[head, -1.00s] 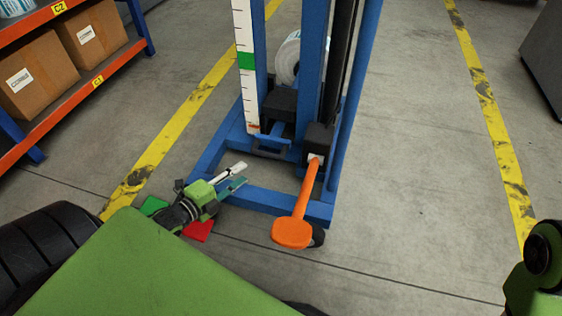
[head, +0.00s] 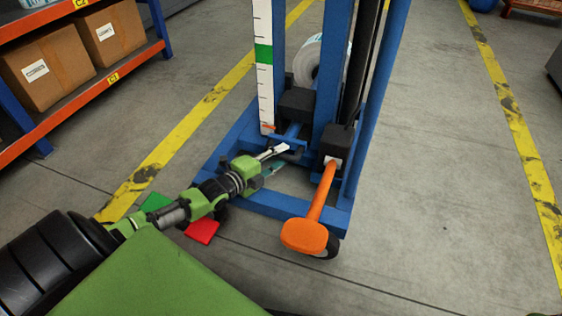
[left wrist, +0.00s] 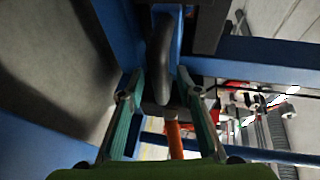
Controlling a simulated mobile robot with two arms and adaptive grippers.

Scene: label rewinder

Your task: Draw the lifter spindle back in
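The blue lifter (head: 330,85) stands ahead, with a black carriage block (head: 297,103) low on its mast and a white label roll (head: 307,62) behind it. The roll is partly hidden, and I cannot make out the spindle. A dark rounded handle (left wrist: 162,60) sits at the front below the block. My left gripper (head: 274,160) is at the lifter's front, close to this handle. In the left wrist view its teal fingers (left wrist: 160,100) are spread, with the handle's end in line between them; I cannot tell whether they touch it. My right gripper is out of view.
An orange lever (head: 305,235) slants down at the lifter's front right. A white scale with a green band (head: 264,55) stands upright at left. Red (head: 203,231) and green (head: 155,203) pads lie near my left arm. A shelf with boxes (head: 50,66) is at left.

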